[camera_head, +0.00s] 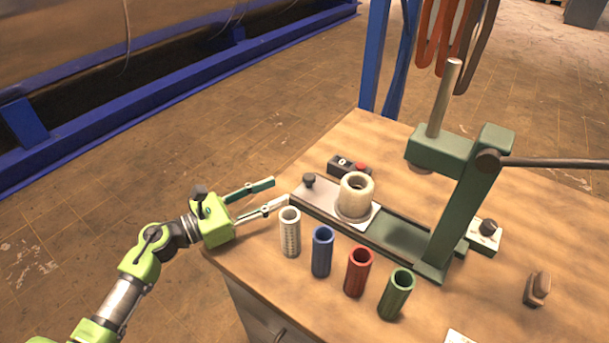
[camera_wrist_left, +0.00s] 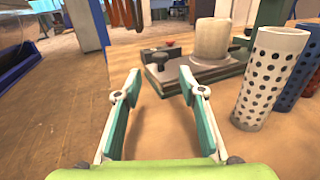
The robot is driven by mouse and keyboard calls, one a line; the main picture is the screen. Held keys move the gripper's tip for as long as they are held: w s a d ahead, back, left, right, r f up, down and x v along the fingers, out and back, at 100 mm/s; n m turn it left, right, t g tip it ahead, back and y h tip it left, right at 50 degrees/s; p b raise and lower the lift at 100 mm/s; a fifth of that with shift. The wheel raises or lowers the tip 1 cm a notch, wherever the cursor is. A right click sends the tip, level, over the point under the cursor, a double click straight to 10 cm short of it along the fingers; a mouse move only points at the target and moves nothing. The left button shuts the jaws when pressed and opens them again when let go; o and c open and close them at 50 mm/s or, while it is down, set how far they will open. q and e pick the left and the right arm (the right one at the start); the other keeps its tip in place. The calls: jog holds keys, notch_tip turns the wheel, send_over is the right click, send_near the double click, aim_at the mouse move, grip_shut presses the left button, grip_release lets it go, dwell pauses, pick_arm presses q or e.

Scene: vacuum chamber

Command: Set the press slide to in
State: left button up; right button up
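The press slide (camera_head: 326,196) is a flat light plate on a dark green rail (camera_head: 405,240), with a dark knob (camera_head: 308,180) at its left end. A pale ring-shaped fixture (camera_head: 356,193) stands on the plate, left of and clear of the green press (camera_head: 462,200). In the left wrist view the knob (camera_wrist_left: 160,57) and the pale fixture (camera_wrist_left: 212,40) are ahead, beyond the fingertips. My left gripper (camera_head: 279,192) is open and empty, just left of the slide's knob end. It also shows in the left wrist view (camera_wrist_left: 162,85). My right gripper is not in view.
A perforated white tube (camera_head: 290,232), blue tube (camera_head: 322,252), red tube (camera_head: 358,272) and green tube (camera_head: 396,294) stand in front of the rail. A dark button box (camera_head: 348,167) is behind it. The press lever (camera_head: 555,163) extends right.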

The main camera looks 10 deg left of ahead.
aim_at(304, 180)
pick_arm(q)
jog(key=p+x, duration=0.1)
jog(key=x, duration=0.8)
jog(key=shift+p, duration=0.4)
jog(key=shift+f, duration=0.1)
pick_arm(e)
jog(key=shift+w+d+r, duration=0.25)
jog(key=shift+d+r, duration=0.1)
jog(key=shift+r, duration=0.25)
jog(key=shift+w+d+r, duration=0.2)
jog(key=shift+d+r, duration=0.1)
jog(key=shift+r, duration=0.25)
pick_arm(q)
jog(key=shift+s, duration=0.1)
grip_shut()
